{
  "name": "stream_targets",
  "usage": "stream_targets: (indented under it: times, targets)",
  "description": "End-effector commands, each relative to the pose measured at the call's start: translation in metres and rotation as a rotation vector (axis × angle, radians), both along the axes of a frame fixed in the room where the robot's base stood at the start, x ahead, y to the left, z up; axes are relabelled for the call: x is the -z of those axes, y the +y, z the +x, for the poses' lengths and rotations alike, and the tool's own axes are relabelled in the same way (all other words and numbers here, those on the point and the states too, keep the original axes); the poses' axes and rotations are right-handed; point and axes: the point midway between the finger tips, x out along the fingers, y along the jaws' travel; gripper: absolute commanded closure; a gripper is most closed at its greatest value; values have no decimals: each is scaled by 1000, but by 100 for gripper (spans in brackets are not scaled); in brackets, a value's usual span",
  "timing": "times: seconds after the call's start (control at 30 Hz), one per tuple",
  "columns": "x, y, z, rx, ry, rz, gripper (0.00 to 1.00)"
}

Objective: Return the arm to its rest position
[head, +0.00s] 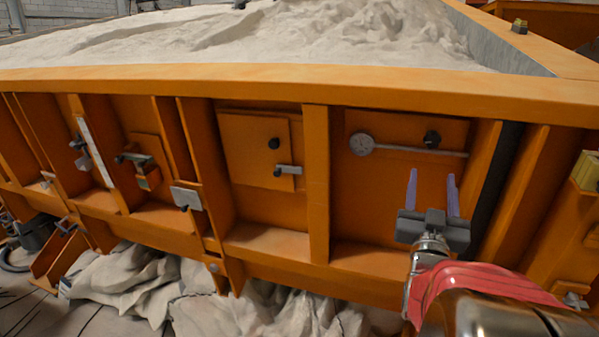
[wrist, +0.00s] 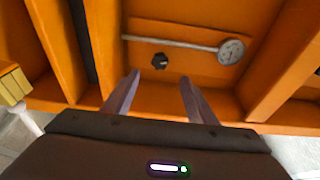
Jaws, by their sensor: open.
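My gripper (head: 432,192) is open and empty, its two purple-grey fingers pointing up in front of the right panel of the orange sandbed wall (head: 400,90). In the wrist view my gripper (wrist: 159,90) also shows with a clear gap between the fingers. Beyond the fingertips is a dial gauge (head: 360,145) with a long stem, and a black knob (head: 432,139). The gauge (wrist: 231,51) and knob (wrist: 160,61) show in the wrist view too, apart from the fingers. My arm comes in from the lower right of the head view.
Pale sand (head: 330,35) fills the bed. Vertical ribs (head: 316,185) stick out between panels. A hatch plate (head: 255,150) with a knob and latch sits left of my gripper. A yellow block (head: 586,171) is at the right edge. Crumpled grey sheeting (head: 150,290) lies below.

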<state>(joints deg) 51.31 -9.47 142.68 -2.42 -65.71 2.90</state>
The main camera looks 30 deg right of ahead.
Motion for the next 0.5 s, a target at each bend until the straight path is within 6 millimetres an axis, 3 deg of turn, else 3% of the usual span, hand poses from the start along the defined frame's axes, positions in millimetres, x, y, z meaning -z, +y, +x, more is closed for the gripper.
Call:
stream_targets:
  times: [0.27,0.5]
  targets:
    - [0,2,3,-6,5,6,48]
    - [14,28,33,-76,89,92,48]
